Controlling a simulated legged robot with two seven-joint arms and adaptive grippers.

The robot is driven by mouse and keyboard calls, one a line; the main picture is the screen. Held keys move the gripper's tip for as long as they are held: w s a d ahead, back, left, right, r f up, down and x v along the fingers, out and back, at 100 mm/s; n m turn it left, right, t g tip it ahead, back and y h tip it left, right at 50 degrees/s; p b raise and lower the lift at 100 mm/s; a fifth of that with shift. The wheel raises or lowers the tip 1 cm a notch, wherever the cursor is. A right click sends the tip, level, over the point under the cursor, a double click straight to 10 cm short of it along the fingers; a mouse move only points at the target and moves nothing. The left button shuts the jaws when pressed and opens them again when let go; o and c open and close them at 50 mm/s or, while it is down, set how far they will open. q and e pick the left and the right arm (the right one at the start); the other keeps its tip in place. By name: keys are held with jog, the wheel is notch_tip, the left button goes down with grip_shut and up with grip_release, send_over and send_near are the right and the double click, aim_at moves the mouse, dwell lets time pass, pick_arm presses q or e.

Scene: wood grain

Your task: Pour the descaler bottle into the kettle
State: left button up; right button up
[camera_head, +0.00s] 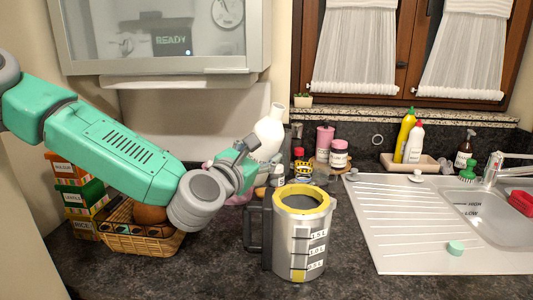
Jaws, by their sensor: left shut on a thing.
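The kettle (302,244) is a silver jug with a yellow rim, a dark handle on its left and level marks on its side. It stands upright on the dark counter, with its top open. My left gripper (259,154) is shut on a white bottle (269,131), which I take to be the descaler bottle. The bottle is held above and behind the kettle, its neck up and leaning slightly right. The gripper hides its lower part, and no label shows. My right gripper is not in view.
A wicker basket (160,246) and stacked boxes (84,198) stand at the left under my arm. Jars (339,154) stand behind the kettle. The sink drainer (408,225) lies right, holding a small green item (455,248). Counter in front is clear.

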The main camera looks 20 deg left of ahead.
aim_at(274, 153)
pick_arm(q)
jog(key=shift+w+d+r, duration=0.15)
jog(key=shift+w+d, duration=0.05)
jog(key=shift+d, duration=0.8)
jog(key=shift+d+r+m, duration=0.1)
jog(key=shift+d+m, duration=0.65)
jog(key=shift+m, duration=0.05)
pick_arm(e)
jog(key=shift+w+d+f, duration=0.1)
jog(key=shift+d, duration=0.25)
pick_arm(q)
jog(key=shift+a, duration=0.2)
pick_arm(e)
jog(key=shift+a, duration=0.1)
pick_arm(q)
jog(key=shift+d, duration=0.2)
jog(key=shift+m, duration=0.3)
jog(key=shift+a, duration=0.2)
jog(key=shift+w+a+m, duration=0.1)
jog(key=shift+a+m, duration=0.3)
jog(key=shift+m, duration=0.1)
jog(key=shift+a+f, duration=0.2)
